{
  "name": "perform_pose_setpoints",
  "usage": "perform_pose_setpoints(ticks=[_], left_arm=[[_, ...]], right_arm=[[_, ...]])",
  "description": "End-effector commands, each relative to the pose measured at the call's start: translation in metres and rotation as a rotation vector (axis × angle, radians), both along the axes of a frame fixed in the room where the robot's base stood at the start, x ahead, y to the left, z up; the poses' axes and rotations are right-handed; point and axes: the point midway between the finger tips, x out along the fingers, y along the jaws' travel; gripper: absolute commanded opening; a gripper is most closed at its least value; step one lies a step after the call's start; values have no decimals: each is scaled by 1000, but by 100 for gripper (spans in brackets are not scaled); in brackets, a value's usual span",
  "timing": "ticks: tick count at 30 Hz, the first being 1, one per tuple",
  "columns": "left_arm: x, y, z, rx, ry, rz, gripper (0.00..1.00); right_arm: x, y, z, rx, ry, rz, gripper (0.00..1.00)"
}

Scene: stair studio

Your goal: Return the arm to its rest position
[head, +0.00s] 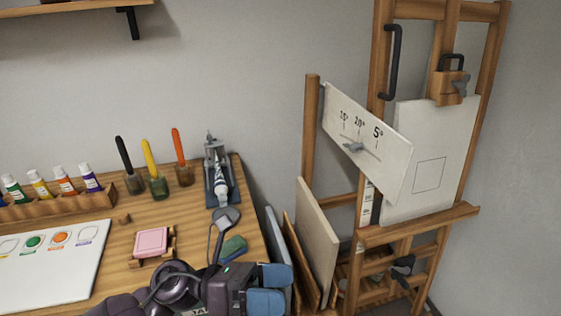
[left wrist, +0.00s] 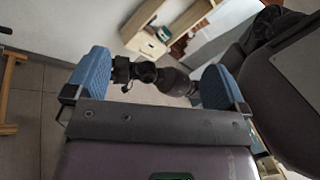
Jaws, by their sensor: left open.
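My left gripper (head: 267,289) is at the bottom of the head view, just off the right front part of the wooden table. Its two blue fingertips are apart and hold nothing. The left wrist view also shows the open gripper (left wrist: 154,80), with a dark jointed part visible between and beyond the fingers. My left arm comes in along the bottom edge, dark and partly cut off. My right gripper is not seen.
The table (head: 190,215) carries a pink block (head: 151,242), a green sponge-like piece (head: 233,248), several brushes in jars and a paint rack (head: 55,200). Panels (head: 318,240) lean right of the table. An easel (head: 420,228) stands farther right.

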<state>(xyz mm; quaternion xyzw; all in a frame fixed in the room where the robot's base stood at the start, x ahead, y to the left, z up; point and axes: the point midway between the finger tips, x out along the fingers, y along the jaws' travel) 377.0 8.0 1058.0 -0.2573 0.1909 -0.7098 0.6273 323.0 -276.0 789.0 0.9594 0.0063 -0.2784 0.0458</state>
Motion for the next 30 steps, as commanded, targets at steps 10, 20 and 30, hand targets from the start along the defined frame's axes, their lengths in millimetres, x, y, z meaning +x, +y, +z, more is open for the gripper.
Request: perform_pose_setpoints(ticks=[10, 20, 30], left_arm=[[64, 103, -45, -608, 991, 554, 100], [23, 225, -189, -1213, 1833, 981, 100], [-51, 267, -267, -1579, 2224, 1161, 100]], right_arm=[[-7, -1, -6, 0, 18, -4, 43], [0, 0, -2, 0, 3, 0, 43], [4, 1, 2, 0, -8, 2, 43]])
